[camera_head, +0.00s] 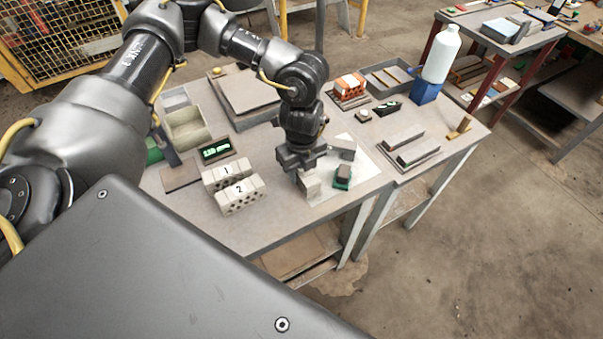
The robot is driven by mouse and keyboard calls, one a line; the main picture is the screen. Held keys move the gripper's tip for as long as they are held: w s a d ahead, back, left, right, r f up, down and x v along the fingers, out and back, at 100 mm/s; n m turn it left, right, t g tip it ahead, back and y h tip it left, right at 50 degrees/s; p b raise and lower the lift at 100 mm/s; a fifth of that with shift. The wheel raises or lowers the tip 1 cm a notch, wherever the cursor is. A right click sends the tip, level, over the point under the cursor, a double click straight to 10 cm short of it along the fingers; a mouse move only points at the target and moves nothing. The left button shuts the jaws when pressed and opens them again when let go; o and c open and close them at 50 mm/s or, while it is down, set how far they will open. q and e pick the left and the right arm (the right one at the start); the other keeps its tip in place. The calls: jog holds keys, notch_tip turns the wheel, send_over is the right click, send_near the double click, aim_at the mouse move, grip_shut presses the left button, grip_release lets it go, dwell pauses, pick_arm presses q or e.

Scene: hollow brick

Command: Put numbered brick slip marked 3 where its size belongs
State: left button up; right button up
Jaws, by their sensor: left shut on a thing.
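Two pale hollow bricks stand side by side on the workbench (230,228): the brick marked 1 (228,172) behind and the brick marked 2 (240,195) in front. My left gripper (308,172) points down to their right, over a white sheet (372,168). It is shut on a pale brick slip (309,188), which hangs under the jaws close to the sheet. I cannot read a 3 on it, and the gripper hides its top. I cannot tell whether it touches the sheet. My right gripper is out of view.
A green holder with a dark block (343,176) sits just right of the held slip. A small display (216,150), an open tray (186,128) and a stack of boards (245,95) lie behind.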

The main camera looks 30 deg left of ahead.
pick_arm(q)
jog(key=o, duration=1.1)
jog(key=shift+f, duration=0.1)
jog(key=shift+o, duration=0.2)
notch_tip(320, 180, up, 12)
jog(key=shift+r+b, duration=0.15)
jog(key=shift+b, duration=0.45)
